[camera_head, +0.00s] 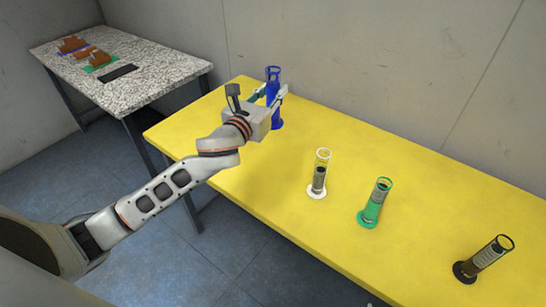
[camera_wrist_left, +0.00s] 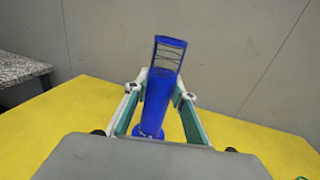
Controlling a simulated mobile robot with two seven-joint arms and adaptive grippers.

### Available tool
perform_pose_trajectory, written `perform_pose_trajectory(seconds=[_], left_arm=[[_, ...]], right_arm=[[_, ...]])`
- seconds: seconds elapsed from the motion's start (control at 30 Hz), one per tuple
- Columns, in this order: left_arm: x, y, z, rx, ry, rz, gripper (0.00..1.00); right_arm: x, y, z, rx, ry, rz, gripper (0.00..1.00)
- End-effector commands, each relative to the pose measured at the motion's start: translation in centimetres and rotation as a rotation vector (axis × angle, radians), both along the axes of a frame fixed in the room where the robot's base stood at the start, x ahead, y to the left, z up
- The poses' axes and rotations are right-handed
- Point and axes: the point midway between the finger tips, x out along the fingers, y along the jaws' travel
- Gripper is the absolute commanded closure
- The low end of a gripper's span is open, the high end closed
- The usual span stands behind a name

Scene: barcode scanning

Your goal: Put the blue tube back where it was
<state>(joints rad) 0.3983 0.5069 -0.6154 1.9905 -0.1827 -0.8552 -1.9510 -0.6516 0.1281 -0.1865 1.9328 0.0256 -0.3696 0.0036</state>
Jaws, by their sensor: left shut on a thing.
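The blue tube (camera_head: 274,92) is at the far left part of the yellow table, close to upright. Its clear blue upper part rises above my fingers and its round base shows below. I cannot tell whether the base touches the table or hangs just above it. My left gripper (camera_head: 270,95) is shut on the tube's middle. In the left wrist view the blue tube (camera_wrist_left: 157,100) stands between the two fingers of my left gripper (camera_wrist_left: 160,93), leaning slightly in the picture. The gripper body hides part of the tube in the head view. My right gripper is not in view.
On the yellow table (camera_head: 400,155) stand a white tube (camera_head: 320,175), a green tube (camera_head: 375,205) and a black tube (camera_head: 484,259), in a row toward the right. A speckled table (camera_head: 150,80) with small items is behind left. Grey walls stand close behind.

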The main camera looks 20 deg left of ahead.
Motion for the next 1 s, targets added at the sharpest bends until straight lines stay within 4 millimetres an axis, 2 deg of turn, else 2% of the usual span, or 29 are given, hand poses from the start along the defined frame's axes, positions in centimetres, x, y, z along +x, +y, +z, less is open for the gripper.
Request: perform_pose_trajectory(seconds=[0.03, 0.1, 0.33, 0.5, 0.6, 0.77, 1.0], left_arm=[[-0.1, 0.0, -1.6, -0.001, 0.006, 0.001, 1.00], [-0.1, 0.0, -3.4, -0.003, 0.006, 0.002, 1.00], [-0.1, 0.0, -9.1, -0.004, 0.005, 0.002, 1.00], [-0.1, 0.0, -12.6, -0.003, 0.004, 0.001, 1.00], [-0.1, 0.0, -13.7, -0.002, 0.002, 0.001, 1.00], [-0.1, 0.0, -14.6, -0.001, 0.000, 0.001, 1.00], [-0.1, 0.0, -18.1, -0.003, 0.003, 0.001, 1.00]], right_arm=[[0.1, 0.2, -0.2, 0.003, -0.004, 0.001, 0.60], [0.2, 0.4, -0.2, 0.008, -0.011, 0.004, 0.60], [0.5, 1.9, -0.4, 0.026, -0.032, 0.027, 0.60], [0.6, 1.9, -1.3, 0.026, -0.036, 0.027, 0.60], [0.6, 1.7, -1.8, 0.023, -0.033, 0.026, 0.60], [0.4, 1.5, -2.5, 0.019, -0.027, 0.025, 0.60], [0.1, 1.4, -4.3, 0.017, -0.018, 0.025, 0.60]])
